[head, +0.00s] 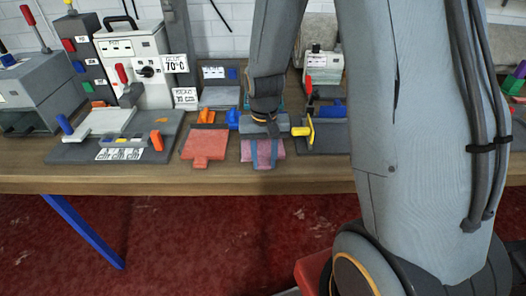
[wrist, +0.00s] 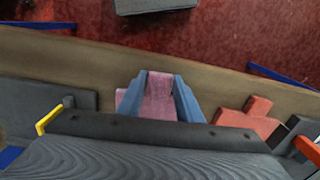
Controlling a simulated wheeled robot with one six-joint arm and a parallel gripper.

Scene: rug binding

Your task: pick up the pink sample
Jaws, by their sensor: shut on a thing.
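The pink sample (head: 264,157) is a flat piece near the table's front edge in the head view. In the wrist view the pink sample (wrist: 158,98) lies between two blue fingers. My gripper (head: 263,153) points down over it and is shut on it, one blue finger on each side. It also shows in the wrist view (wrist: 161,100). I cannot tell whether the sample touches the table or is slightly raised. Its rear part is hidden by my wrist in the head view.
A grey fixture with an orange knob (head: 157,140) stands farther left. A yellow-handled fixture (head: 309,130) is close on the right. The wooden table (head: 225,180) has a bare front strip.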

